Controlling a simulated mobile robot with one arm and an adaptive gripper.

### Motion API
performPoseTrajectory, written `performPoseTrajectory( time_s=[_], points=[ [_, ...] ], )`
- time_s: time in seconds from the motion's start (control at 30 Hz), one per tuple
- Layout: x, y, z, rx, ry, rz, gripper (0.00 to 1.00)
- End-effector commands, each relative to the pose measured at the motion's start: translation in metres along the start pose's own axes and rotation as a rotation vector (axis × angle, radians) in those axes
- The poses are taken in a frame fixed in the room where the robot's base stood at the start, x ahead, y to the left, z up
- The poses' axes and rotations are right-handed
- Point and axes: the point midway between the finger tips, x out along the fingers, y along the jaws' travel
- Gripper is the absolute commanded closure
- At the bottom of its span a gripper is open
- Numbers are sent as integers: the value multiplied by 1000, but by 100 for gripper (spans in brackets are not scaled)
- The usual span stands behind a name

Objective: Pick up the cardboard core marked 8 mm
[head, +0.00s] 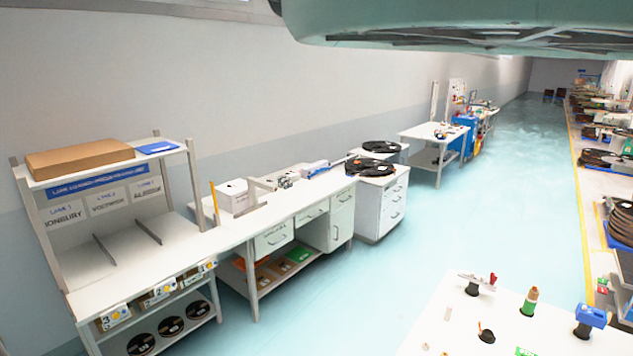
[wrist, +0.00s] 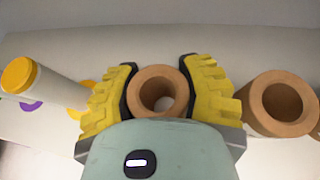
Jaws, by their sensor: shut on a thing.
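A brown cardboard core (wrist: 158,72) stands with its open end facing the camera in the wrist view. The yellow fingers of my gripper (wrist: 159,84) are on its left and right sides, shut on it. I cannot read any size mark on it, so I cannot tell if it is the 8 mm one. My gripper and the cores do not show in the head view.
In the head view, a white worktop (head: 470,325) with small tools is at front right. A long bench (head: 230,235) runs along the left wall. The blue floor (head: 400,235) between is clear.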

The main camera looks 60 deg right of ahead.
Motion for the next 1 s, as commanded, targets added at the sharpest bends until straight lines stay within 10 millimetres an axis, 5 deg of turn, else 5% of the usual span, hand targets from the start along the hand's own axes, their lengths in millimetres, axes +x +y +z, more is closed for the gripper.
performPoseTrajectory(
  time_s=[0.2, 0.67, 1.0],
  points=[
    [0, 0, 0, 0, 0, 0, 91],
    [-1, 0, 2, 0, -1, -1, 92],
    [-16, -2, 26, 3, -1, -4, 92]
  ],
)
